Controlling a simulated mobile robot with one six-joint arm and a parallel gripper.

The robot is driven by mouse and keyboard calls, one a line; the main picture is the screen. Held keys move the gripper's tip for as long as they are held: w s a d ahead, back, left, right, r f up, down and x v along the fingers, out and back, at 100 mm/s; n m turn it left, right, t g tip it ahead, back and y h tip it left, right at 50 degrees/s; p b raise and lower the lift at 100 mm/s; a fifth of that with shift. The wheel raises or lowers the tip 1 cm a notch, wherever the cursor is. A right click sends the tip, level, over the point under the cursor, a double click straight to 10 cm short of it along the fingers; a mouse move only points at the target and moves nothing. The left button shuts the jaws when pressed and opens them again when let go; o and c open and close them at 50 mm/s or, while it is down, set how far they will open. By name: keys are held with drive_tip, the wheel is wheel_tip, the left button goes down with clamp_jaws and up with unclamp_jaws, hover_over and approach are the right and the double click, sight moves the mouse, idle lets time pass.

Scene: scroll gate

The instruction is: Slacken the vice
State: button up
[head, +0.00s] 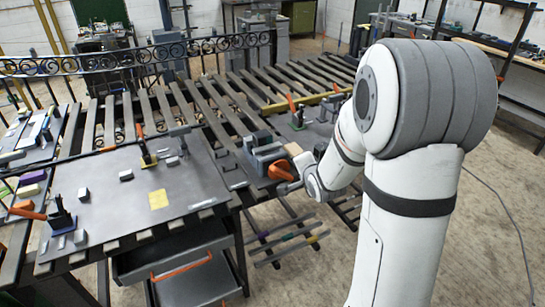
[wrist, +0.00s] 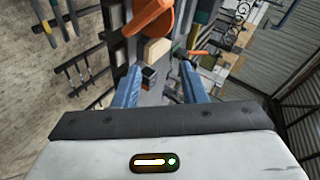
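The grey vice (head: 262,152) stands at the right edge of the metal bench plate. Its orange handle (head: 281,170) faces my arm; in the wrist view what looks like the same orange handle (wrist: 150,18) is at the top, beyond my fingers. A tan block (wrist: 157,50) shows just below the handle there. My gripper (wrist: 161,68) has its two blue fingers spread apart with nothing seen clasped between them. In the head view my gripper (head: 291,187) is close beside the vice's handle, partly hidden by my wrist; contact cannot be told.
A metal plate (head: 110,205) with small blocks, a yellow note (head: 158,199) and orange-handled clamps lies to the left. A slatted table top (head: 200,100) and black scroll railing (head: 130,60) lie behind. An open drawer (head: 170,252) is below.

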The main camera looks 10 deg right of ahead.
sight(283, 175)
drive_tip(key=w+f+m+t+y, duration=0.1)
drive_tip(key=f+m, duration=0.1)
drive_tip(key=w+a+f+m+t+y, duration=0.1)
drive_tip(key=f+m, duration=0.2)
drive_tip(key=w+f+m+t+y, duration=0.1)
drive_tip(key=f+m+t+y, duration=0.1)
drive_tip(key=f+m, duration=0.1)
drive_tip(key=shift+w+a+f+b, duration=0.25)
drive_tip(key=shift+w+a+b, duration=0.05)
drive_tip(key=shift+w+b, duration=0.1)
drive_tip(key=shift+s+a+f+m+t+y, duration=0.1)
drive_tip(key=shift+s+f+m+t+y, duration=0.1)
drive_tip(key=shift+f+m+t+y, duration=0.4)
drive_tip(key=shift+w+a+r+m, duration=0.1)
drive_tip(key=shift+w+r+m, duration=0.1)
drive_tip(key=shift+m, duration=0.1)
drive_tip(key=p+x, duration=0.2)
drive_tip(key=x, duration=0.4)
drive_tip(key=shift+w+a, duration=0.15)
drive_tip(key=shift+w, duration=0.45)
drive_tip(key=shift+c, duration=0.6)
clamp_jaws()
